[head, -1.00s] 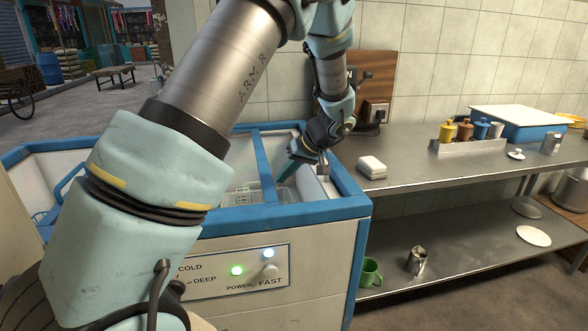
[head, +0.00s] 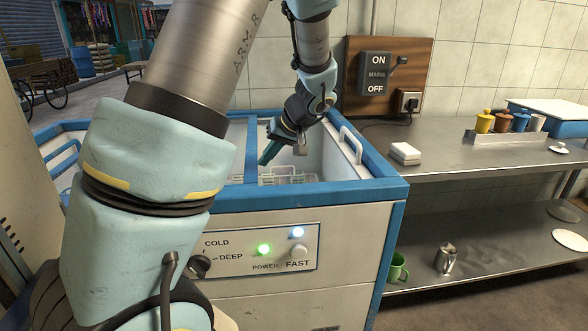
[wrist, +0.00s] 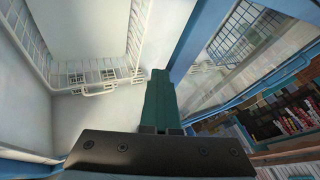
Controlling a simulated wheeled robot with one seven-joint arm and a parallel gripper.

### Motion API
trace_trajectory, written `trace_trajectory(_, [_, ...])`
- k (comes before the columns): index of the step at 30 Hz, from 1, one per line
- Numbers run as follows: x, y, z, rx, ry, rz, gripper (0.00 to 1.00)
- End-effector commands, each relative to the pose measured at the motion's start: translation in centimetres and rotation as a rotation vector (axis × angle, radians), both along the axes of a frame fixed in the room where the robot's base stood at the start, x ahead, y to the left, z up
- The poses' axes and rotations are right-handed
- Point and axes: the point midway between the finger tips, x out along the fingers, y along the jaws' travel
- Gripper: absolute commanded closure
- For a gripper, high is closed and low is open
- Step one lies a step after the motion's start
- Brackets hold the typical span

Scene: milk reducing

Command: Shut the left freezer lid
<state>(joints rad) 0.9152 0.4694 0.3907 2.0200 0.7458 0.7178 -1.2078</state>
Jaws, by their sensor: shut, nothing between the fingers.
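The freezer (head: 345,228) is a white chest with a blue rim. A blue divider (head: 252,135) splits its top, and the right compartment is open. Most of the left compartment is hidden behind my arm. A blue handle-like bar (head: 62,160) shows at its far left; I cannot make out the lid's full shape or angle. My gripper (head: 266,156) is shut and empty, pointing down-left above the right compartment, right of the divider. In the wrist view its green fingers (wrist: 160,102) are together, with the blue divider (wrist: 200,35) to their right.
Wire baskets (head: 285,178) sit in the right compartment, and a white handle (head: 351,145) stands at its right side. A switch board (head: 388,78) hangs on the tiled wall behind.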

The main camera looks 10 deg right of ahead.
Motion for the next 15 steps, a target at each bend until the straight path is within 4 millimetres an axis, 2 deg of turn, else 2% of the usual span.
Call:
trace_trajectory(1, [0.1,2.1,-0.7,-0.002,-0.002,0.009,1.0])
trace_trajectory(6, [0.4,8.2,-0.7,-0.003,-0.003,0.01,1.0])
trace_trajectory(15, [0.9,17.4,-0.3,-0.001,-0.002,0.009,1.0])
